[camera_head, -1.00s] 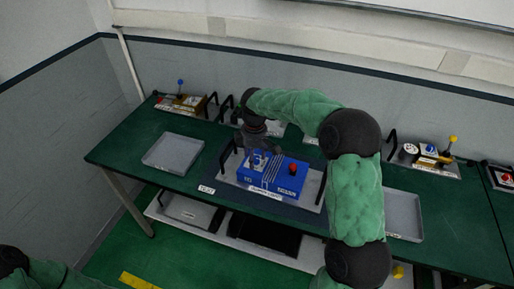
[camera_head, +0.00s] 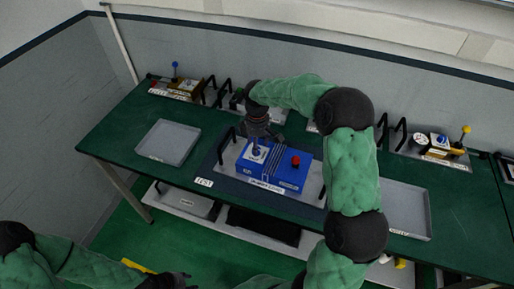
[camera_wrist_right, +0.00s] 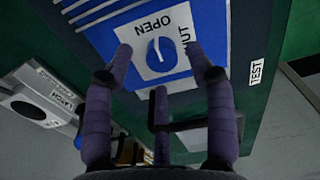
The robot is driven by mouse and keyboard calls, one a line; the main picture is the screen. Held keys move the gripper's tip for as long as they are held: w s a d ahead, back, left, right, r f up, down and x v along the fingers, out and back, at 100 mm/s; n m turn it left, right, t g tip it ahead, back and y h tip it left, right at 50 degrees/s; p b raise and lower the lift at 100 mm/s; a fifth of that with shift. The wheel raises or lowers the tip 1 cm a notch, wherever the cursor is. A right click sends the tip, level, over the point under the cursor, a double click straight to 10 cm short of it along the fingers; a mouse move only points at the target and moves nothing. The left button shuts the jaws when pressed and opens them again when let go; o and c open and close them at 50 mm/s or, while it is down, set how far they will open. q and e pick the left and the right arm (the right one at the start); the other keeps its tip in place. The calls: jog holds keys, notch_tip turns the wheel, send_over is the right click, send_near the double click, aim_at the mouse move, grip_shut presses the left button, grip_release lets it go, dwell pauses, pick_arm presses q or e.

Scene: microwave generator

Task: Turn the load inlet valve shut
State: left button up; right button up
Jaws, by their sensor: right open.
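A blue unit (camera_head: 282,172) sits on a tray on the green bench. On its left part is a white plate with a round blue valve knob (camera_head: 257,151). In the right wrist view, the knob (camera_wrist_right: 161,55) lies beneath my fingers, its white line running up toward the OPEN label. The SHUT label is partly hidden by a finger. My right gripper (camera_wrist_right: 158,50) is open, its fingers spread around the knob's sides with no clear contact visible. It also shows above the knob in the head view (camera_head: 262,138). My left gripper (camera_head: 174,281) is at the bottom edge, its fingers unclear.
A red button (camera_head: 296,161) stands on the unit's right part. Black handles flank it. An empty grey tray (camera_head: 168,142) lies to the left, another (camera_head: 408,207) to the right. Other panels with coloured knobs line the back of the bench (camera_head: 437,146).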

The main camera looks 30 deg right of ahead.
jog(key=shift+f, duration=1.05)
grip_shut()
